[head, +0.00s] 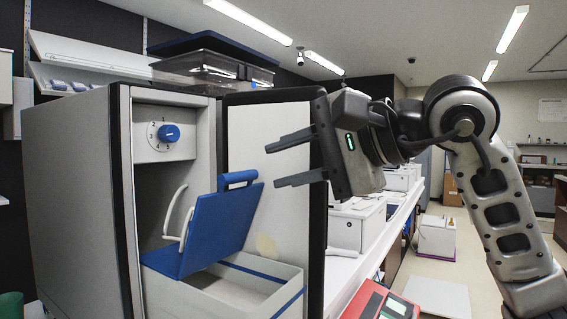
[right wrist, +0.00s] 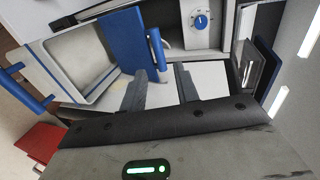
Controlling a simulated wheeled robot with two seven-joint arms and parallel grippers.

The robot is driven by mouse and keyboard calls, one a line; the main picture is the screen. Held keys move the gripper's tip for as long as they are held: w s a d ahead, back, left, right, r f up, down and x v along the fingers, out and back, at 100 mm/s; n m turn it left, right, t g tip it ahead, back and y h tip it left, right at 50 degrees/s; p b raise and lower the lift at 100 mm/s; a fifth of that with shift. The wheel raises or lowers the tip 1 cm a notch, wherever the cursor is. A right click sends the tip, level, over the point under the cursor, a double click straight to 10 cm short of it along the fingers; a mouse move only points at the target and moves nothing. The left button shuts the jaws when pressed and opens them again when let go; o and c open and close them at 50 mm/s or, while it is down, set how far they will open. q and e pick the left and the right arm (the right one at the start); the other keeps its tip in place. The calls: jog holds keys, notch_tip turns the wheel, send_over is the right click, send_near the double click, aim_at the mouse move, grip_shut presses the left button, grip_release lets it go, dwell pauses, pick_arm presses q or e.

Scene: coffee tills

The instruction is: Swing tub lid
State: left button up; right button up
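The tub (head: 270,280) is a pale open box with a blue stripe, at the lower front of a grey cabinet. Its blue lid (head: 215,228) stands raised and tilted at the tub's back left, with a blue bar handle (head: 238,179) at its top edge. In the right wrist view the lid (right wrist: 127,45) and its handle (right wrist: 158,48) are just beyond the fingers, beside the open tub (right wrist: 70,62). My right gripper (head: 280,162) is open and empty, to the right of and slightly above the handle, apart from it. My left gripper is not in view.
The cabinet (head: 70,170) has a blue dial (head: 168,133) above the tub, and its door (head: 275,165) stands open behind my right gripper. A clear bin (head: 212,70) sits on top. A red device (head: 372,303) is at the lower right.

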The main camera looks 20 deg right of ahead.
aim_at(243, 176)
jog(key=x, duration=0.3)
jog(key=p+x, duration=0.1)
jog(key=x, duration=0.3)
jog(key=shift+s+a, duration=0.25)
jog(key=c, duration=0.4)
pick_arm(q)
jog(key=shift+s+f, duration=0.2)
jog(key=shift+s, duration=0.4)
pick_arm(e)
jog(key=shift+d, duration=0.1)
jog(key=shift+c, duration=1)
